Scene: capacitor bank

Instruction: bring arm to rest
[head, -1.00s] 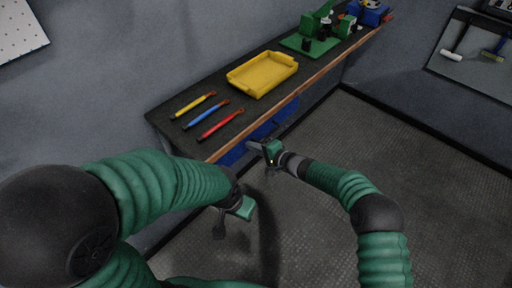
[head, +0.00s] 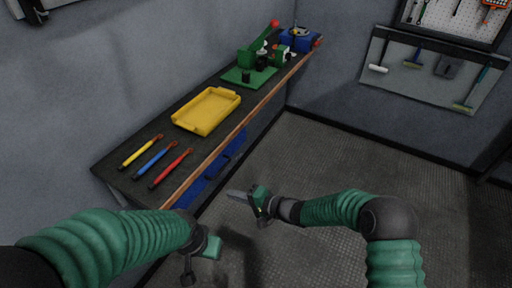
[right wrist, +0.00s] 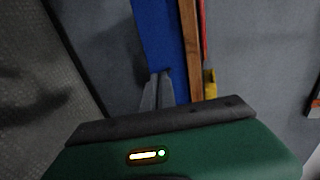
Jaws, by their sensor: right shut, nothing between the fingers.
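My right gripper (head: 236,194) is shut and empty, held over the floor in front of the workbench. Its closed fingers also show in the right wrist view (right wrist: 158,92), in front of a blue surface below the bench's wooden edge. My left gripper (head: 188,276) hangs at the lower left in the head view, close to the bench's near end. Its fingers are small and dark, so I cannot tell whether they are open or shut.
The workbench (head: 150,118) carries yellow, blue and red tools (head: 171,168), a yellow tray (head: 207,110), a green press-like device (head: 255,62) and a blue item (head: 296,39). A tool board (head: 432,68) hangs on the far wall. The floor (head: 320,160) at right is clear.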

